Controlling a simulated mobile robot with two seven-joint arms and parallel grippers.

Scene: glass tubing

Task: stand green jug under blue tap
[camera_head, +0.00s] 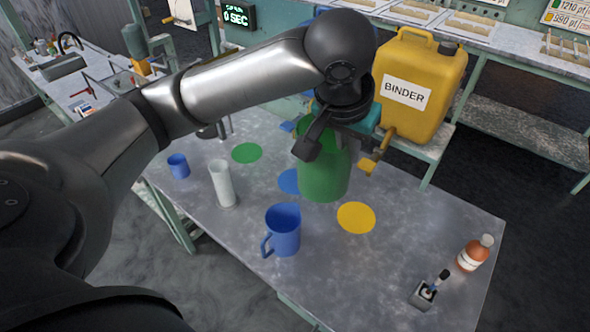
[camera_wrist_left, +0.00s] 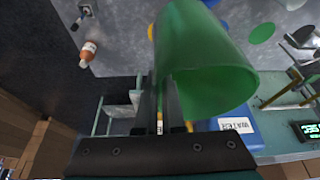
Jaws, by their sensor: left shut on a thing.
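My left gripper (camera_head: 316,138) is shut on the green jug (camera_head: 325,176), which is upright or nearly so. The jug hides part of the blue spot (camera_head: 288,181) on the table; I cannot tell whether its base touches the table. The blue tap (camera_head: 288,127) shows to the left of the gripper, behind the jug. In the left wrist view the jug (camera_wrist_left: 208,60) fills the upper middle, its wall at the dark fingers (camera_wrist_left: 164,100). My right gripper is not in view.
A yellow spot (camera_head: 356,217) lies right of the jug, below the yellow tap (camera_head: 374,160) of the binder canister (camera_head: 419,82). A green spot (camera_head: 247,153) lies left. A blue jug (camera_head: 284,232), white cylinder (camera_head: 223,185), blue cup (camera_head: 178,166) and orange bottle (camera_head: 474,253) stand around.

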